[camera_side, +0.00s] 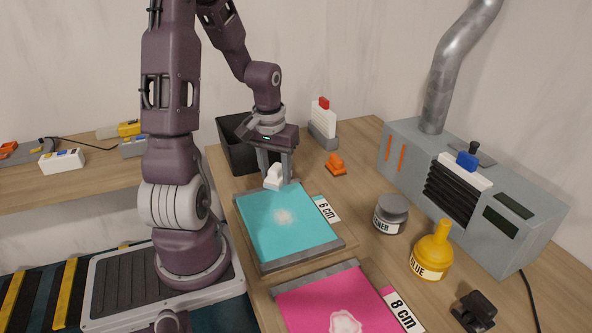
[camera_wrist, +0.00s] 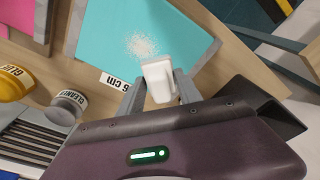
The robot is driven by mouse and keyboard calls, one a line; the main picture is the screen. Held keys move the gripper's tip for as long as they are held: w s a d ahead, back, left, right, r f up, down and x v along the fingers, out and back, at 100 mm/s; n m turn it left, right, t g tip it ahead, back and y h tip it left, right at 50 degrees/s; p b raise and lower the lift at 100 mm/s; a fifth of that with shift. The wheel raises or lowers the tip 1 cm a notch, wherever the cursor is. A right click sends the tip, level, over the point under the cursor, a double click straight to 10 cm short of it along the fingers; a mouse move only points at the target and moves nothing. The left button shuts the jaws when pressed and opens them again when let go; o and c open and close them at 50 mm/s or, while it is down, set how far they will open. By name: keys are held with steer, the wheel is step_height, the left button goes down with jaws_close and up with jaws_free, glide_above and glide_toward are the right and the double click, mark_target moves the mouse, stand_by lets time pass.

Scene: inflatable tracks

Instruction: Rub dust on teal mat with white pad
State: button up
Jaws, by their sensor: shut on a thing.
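The teal mat (camera_side: 270,240) lies on a board on the table, with a pale patch of dust (camera_side: 284,216) near its middle. The mat (camera_wrist: 185,25) and the dust (camera_wrist: 141,45) also show in the wrist view. My gripper (camera_side: 274,179) is shut on the white pad (camera_side: 273,177), at the mat's far edge. The pad (camera_wrist: 158,80) sits between the fingers in the wrist view, a short way from the dust. I cannot tell whether the pad touches the mat.
A pink mat (camera_side: 318,296) with a white patch lies in front. A cleaner jar (camera_side: 391,214), a yellow glue bottle (camera_side: 432,252) and a grey machine (camera_side: 470,195) stand to the right. A black bin (camera_side: 238,150) and an orange clip (camera_side: 336,164) are behind.

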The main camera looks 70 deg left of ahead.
mark_target(279, 206)
steer(key=shift+d+f, duration=0.1)
steer(key=shift+f, duration=3.6)
steer(key=shift+w+d+f, duration=0.1)
steer(key=shift+d+f, duration=0.05)
steer(key=shift+f, duration=0.1)
steer(key=shift+c, duration=0.7)
steer(key=shift+d+f, duration=0.1)
steer(key=shift+d, duration=3.45)
steer(key=shift+a, duration=3.85)
steer(key=shift+w+d, duration=0.15)
steer(key=shift+d, duration=0.15)
steer(key=shift+d+f, duration=0.1)
steer(key=shift+d, duration=3.45)
steer(key=shift+a, duration=3.85)
steer(key=shift+r, duration=4.3)
